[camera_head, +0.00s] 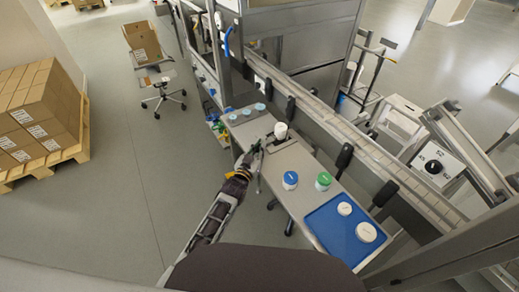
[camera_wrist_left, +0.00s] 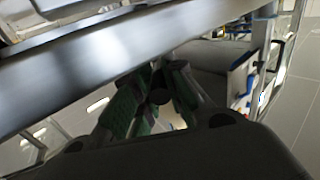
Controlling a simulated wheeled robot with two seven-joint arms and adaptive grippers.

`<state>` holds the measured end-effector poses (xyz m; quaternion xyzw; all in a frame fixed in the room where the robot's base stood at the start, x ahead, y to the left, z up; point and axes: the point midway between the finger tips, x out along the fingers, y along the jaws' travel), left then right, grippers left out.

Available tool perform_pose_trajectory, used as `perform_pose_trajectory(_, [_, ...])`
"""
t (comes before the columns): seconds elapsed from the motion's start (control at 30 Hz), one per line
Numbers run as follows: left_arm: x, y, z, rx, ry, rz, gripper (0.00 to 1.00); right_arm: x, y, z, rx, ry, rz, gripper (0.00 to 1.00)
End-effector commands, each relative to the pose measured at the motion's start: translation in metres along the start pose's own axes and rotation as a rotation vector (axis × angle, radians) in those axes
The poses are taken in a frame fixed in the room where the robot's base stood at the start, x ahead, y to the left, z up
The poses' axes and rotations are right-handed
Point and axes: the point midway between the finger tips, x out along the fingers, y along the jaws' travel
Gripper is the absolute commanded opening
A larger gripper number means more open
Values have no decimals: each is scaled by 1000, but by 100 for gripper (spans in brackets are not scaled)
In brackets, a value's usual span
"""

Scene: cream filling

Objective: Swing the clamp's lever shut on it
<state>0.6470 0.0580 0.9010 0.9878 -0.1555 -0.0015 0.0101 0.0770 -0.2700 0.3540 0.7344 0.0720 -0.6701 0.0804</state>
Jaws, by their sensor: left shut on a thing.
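In the head view a white jar (camera_head: 281,131) stands upright in the small metal clamp (camera_head: 279,146) on the narrow grey bench. My left gripper (camera_head: 257,147) is at the bench's left edge, just left of the clamp and jar. In the left wrist view its green-padded fingers (camera_wrist_left: 158,88) are closed around a small dark rounded part, which I take to be the end of the clamp's lever. Most of the lever is hidden by the fingers. The lever's exact angle is too small to tell. My right gripper is in neither view.
Blue-lidded (camera_head: 290,178) and green-lidded (camera_head: 323,180) jars stand nearer on the bench (camera_head: 300,208). A blue tray (camera_head: 331,243) holds two white-lidded pieces. Small blue-topped jars (camera_head: 247,112) stand beyond the clamp. A metal rail (camera_head: 330,137) runs along the bench's right side.

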Motion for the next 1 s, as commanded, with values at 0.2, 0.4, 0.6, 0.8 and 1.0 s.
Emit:
perform_pose_trajectory(0.2, [-1, 1, 3, -1, -6, -1, 0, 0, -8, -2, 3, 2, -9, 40])
perform_pose_trajectory(0.4, [-1, 1, 3, -1, -6, -1, 16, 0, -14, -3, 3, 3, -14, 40])
perform_pose_trajectory(0.6, [0, 1, 2, -1, -4, -1, 37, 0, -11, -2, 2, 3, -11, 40])
perform_pose_trajectory(0.8, [0, 0, 1, -1, -2, -1, 37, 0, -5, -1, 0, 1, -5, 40])
perform_pose_trajectory(1.0, [-2, 0, 1, -1, -1, -1, 37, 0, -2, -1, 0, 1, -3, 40])
